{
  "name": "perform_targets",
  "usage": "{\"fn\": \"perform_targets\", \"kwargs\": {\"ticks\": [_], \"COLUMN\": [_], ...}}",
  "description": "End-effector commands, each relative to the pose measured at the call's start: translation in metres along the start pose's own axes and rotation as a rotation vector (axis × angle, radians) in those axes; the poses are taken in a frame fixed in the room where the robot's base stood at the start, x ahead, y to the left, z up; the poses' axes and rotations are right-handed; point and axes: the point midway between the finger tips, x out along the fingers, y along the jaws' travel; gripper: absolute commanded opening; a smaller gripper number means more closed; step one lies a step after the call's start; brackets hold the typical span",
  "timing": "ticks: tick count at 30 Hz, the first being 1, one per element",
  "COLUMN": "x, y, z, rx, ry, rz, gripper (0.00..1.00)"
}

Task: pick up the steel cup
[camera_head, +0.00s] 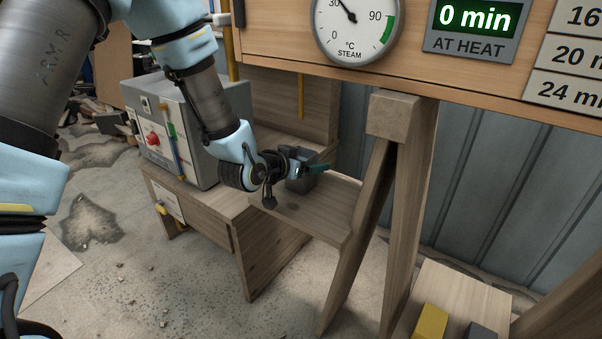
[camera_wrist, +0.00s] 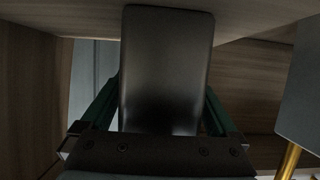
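The steel cup (camera_head: 300,184) is a small dark grey vessel at the back of the wooden shelf, partly hidden by my gripper in the head view. In the wrist view the cup (camera_wrist: 166,70) is a smooth, dark, slightly tapered shape filling the middle of the picture. My gripper (camera_head: 322,168) reaches in from the left at cup height, its green fingers about level. In the wrist view one green finger of my gripper (camera_wrist: 162,98) lies along each side of the cup. The fingertips look very near its sides; whether they press on it I cannot tell.
A grey control box (camera_head: 165,125) with a red knob stands left of the shelf (camera_head: 318,213). A yellow rod (camera_head: 301,97) hangs behind the cup. A wooden post (camera_head: 410,190) stands right of the shelf, below the gauge board (camera_head: 280,40). Yellow (camera_head: 431,322) and grey blocks lie lower right.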

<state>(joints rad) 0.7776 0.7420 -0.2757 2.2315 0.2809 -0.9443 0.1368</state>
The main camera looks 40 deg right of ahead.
Motion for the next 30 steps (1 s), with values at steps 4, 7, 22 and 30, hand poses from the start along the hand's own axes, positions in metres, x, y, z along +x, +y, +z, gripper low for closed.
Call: {"fn": "perform_targets", "kwargs": {"ticks": [4, 7, 22, 30], "x": [-0.0002, -0.0002, -0.0004, -0.0003], "y": [0.0000, -0.0001, -0.0001, -0.0001], "z": [0.0000, 0.0000, 0.0001, -0.0007], "rx": [0.000, 0.000, 0.000, 0.000], "ry": [0.000, 0.000, 0.000, 0.001], "rz": [0.000, 0.000, 0.000, 0.000], "gripper": [0.76, 0.65, 0.09, 0.00]}}
